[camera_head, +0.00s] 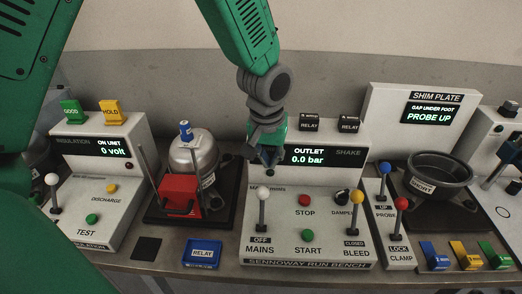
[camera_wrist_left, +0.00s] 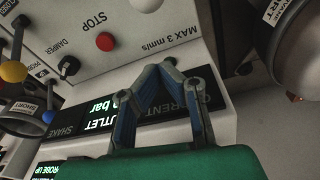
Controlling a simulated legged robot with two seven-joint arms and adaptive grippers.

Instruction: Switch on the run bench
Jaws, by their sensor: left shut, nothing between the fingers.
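The run bench (camera_head: 350,258) is a white console in the middle of the head view. Its display (camera_head: 318,156) reads OUTLET 0.0 bar. The mains lever (camera_head: 263,195) has a white knob and stands upright above a label reading OFF. The red STOP button (camera_head: 304,200) and green START button (camera_head: 308,234) are to its right. The yellow-knobbed bleed lever (camera_head: 357,198) is marked CLOSED. My left gripper (camera_head: 270,168) is shut and empty, above and behind the mains knob, in front of the display's left end. Its fingers (camera_wrist_left: 163,70) also show in the left wrist view. My right gripper is out of view.
A compressor (camera_head: 193,160) with a red block stands left of the bench. An insulation console (camera_head: 82,210) is farther left. The clamp and probe levers (camera_head: 398,215) and a dark bowl (camera_head: 440,172) stand to the right. A blue RELAY tray (camera_head: 202,252) lies in front.

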